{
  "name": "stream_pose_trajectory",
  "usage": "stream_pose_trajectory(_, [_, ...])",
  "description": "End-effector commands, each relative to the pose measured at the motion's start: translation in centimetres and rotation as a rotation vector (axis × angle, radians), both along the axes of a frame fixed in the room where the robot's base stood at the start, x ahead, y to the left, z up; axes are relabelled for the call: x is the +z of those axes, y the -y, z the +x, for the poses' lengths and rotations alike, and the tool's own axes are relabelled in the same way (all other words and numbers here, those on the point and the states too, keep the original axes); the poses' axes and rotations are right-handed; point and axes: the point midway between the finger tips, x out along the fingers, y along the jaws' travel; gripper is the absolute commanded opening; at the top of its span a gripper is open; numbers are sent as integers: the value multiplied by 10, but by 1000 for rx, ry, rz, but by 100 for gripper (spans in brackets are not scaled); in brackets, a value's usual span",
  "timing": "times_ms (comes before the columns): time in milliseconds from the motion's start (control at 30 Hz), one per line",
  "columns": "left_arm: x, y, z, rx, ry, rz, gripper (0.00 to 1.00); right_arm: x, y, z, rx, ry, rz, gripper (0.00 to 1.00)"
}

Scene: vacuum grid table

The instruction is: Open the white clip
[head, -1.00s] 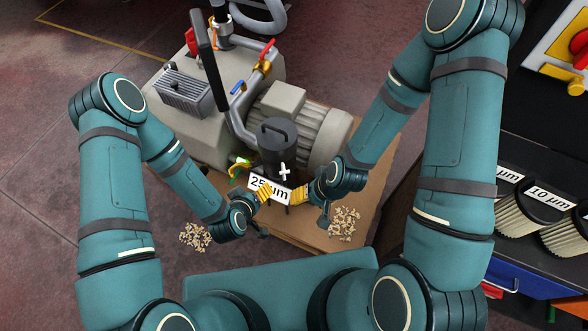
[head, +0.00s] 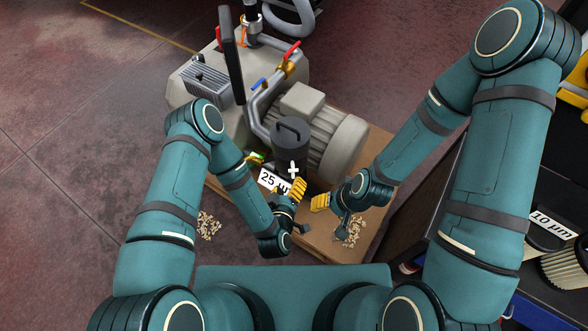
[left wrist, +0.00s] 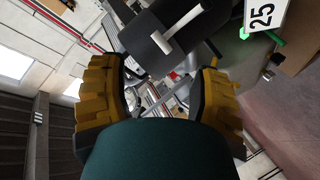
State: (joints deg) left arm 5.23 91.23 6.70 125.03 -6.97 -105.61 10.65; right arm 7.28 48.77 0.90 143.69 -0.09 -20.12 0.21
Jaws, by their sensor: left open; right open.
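The white clip (head: 293,169) shows as a small cross on the front of a dark lidded canister (head: 289,140) at the pump. In the left wrist view the clip (left wrist: 182,30) looks like a white T on the dark canister body (left wrist: 150,50). My left gripper (head: 298,190) has yellow fingers just below the clip in the head view. From the wrist, its fingers (left wrist: 160,88) are spread wide with nothing between them. My right gripper (head: 320,202) is a little to the right of it, apart from the canister, with yellow fingertips and nothing seen in its grasp.
The grey pump motor (head: 325,135) stands close behind on a wooden pallet (head: 325,240). Piles of chips (head: 208,226) lie nearby. A dark bench with filters (head: 565,265) is at the right.

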Motion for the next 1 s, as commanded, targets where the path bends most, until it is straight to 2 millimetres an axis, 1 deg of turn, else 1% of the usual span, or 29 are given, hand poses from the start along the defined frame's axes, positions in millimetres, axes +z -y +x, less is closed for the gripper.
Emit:
stream_pose_trajectory(33, [-5, 2, 12, 2, 6, -1, 63, -8, 0, 1, -1, 2, 0, 59])
stream_pose_trajectory(200, [-15, 7, 42, 2, 5, 0, 63, -20, 1, 3, -2, 8, -2, 59])
stream_pose_trajectory(300, [-19, 10, 58, 2, 4, 0, 63, -26, 1, 5, -3, 11, -3, 59])
stream_pose_trajectory(400, [-23, 13, 69, 2, 2, 0, 63, -31, 1, 6, -3, 14, -3, 59])
stream_pose_trajectory(600, [-25, 15, 81, 1, 1, 0, 63, -34, 1, 7, -4, 16, -3, 59])
stream_pose_trajectory(867, [-25, 15, 82, 0, -1, 0, 63, -34, 1, 7, -4, 16, -3, 59])
stream_pose_trajectory(900, [-25, 15, 82, -1, -1, 0, 65, -34, 1, 7, -5, 17, -3, 59])
stream_pose_trajectory(967, [-25, 15, 82, 0, -1, 0, 44, -34, 1, 7, -4, 16, -3, 59])
stream_pose_trajectory(1000, [-25, 15, 82, 0, -1, 0, 30, -34, 1, 7, -4, 16, -3, 59])
